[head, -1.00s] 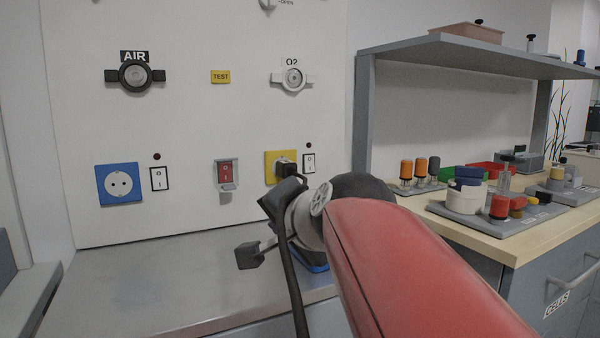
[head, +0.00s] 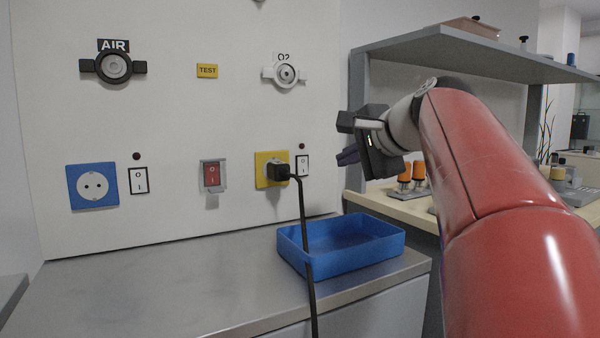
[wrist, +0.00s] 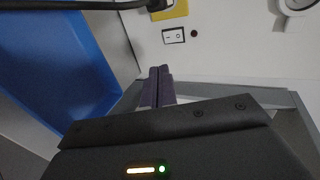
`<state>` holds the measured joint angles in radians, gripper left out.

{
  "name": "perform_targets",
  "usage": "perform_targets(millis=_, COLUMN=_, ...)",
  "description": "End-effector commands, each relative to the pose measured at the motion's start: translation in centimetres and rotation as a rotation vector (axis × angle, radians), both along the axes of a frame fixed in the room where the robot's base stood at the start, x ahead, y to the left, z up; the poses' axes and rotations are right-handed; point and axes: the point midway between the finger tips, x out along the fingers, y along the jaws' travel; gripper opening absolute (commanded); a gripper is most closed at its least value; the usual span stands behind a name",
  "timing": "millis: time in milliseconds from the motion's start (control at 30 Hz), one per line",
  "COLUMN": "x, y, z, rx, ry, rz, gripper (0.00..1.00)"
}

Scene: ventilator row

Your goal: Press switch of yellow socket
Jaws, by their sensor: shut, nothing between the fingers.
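The yellow socket (head: 264,169) is on the white wall panel in the head view, with a black plug (head: 279,172) in it and its cable hanging down. Its white rocker switch (head: 302,166) is just right of it, below a small dark red lamp. The wrist view shows the switch (wrist: 173,36) and part of the yellow socket (wrist: 178,10) near the top. My gripper (head: 347,155) is right of the switch, apart from it, pointing left. In the wrist view its purple fingertips (wrist: 159,72) are together, shut and empty, below the switch.
A blue bin (head: 345,241) stands on the metal counter under the socket, the black cable (head: 305,235) passing in front of it. A blue socket (head: 92,185) and red switch (head: 212,174) are to the left. A shelf bench (head: 470,55) stands to the right.

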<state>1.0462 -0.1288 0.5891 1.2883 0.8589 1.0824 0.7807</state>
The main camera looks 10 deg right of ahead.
Motion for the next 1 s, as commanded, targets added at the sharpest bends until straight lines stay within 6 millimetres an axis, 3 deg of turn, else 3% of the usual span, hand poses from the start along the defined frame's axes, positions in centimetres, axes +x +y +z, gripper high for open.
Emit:
perform_targets(millis=233, x=0.2, y=0.1, z=-0.1, rx=-0.001, ry=0.001, rz=0.0, gripper=0.0)
perform_targets(millis=367, x=1.4, y=0.5, z=-0.6, rx=0.001, ry=0.002, rz=0.001, gripper=0.0)
perform_targets(millis=800, x=9.3, y=3.1, z=-3.9, rx=0.003, ry=0.002, rz=0.005, gripper=0.0)
perform_targets(millis=1000, x=11.6, y=3.9, z=-4.2, rx=0.001, ry=0.001, rz=0.003, gripper=0.0)
